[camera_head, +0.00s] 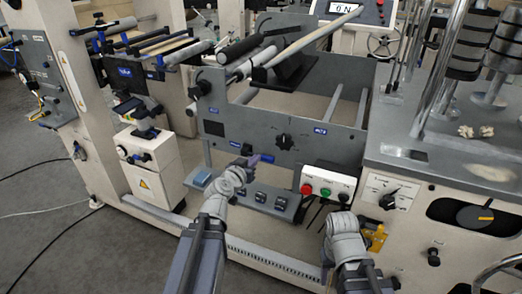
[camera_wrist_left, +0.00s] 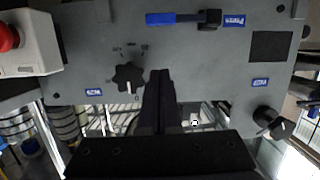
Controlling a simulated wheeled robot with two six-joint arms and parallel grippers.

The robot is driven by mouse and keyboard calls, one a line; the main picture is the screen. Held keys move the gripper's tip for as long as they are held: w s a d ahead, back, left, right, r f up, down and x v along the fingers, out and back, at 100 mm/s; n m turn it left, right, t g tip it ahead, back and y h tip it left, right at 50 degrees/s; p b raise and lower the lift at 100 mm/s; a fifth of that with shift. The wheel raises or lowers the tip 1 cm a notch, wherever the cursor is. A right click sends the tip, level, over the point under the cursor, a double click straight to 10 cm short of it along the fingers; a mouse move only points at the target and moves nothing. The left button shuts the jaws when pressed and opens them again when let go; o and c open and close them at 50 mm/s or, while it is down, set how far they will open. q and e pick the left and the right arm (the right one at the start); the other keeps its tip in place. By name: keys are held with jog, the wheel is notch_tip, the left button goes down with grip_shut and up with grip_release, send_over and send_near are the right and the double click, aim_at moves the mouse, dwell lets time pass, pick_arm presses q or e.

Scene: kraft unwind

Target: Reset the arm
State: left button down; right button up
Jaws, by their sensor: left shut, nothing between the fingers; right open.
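My left gripper (camera_head: 247,163) is in front of the grey machine panel (camera_head: 240,128), close to a blue-handled lever (camera_head: 265,158). In the left wrist view its dark fingers (camera_wrist_left: 161,75) are together with nothing between them. That view shows the panel upside down, with the blue lever (camera_wrist_left: 175,18) beyond the fingertips and a black rotary knob (camera_wrist_left: 128,77) beside them. Whether the fingers touch the panel cannot be told. My right gripper (camera_head: 325,208) is open, low below the button box, with its fingers partly lost against the dark background.
The button box (camera_head: 328,187) has red, green and black controls. The rotary knob (camera_head: 284,142) sits on the panel. A pedal-like row of switches (camera_head: 260,196) lies below. A grey machine table (camera_head: 450,150) stands at the right. Rollers (camera_head: 250,48) are above. Open floor is at the left.

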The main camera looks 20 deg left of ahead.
pick_arm(q)
jog(key=s+d+f+m+g+h, duration=0.2)
jog(key=s+d+f+g, duration=0.35)
jog(key=d, duration=0.35)
jog(key=s+d+f+m+g+h, duration=0.15)
jog(key=s+d+f+g, duration=0.35)
jog(key=d, duration=0.5)
jog(key=s+f+g+y, duration=0.5)
jog(key=s+f+y, duration=0.1)
jog(key=s, duration=0.6)
notch_tip(320, 180, up, 17)
jog(key=p, duration=1.7)
jog(key=shift+s+r+p, duration=0.15)
jog(key=shift+s+p, duration=0.05)
jog(key=shift+p, duration=0.1)
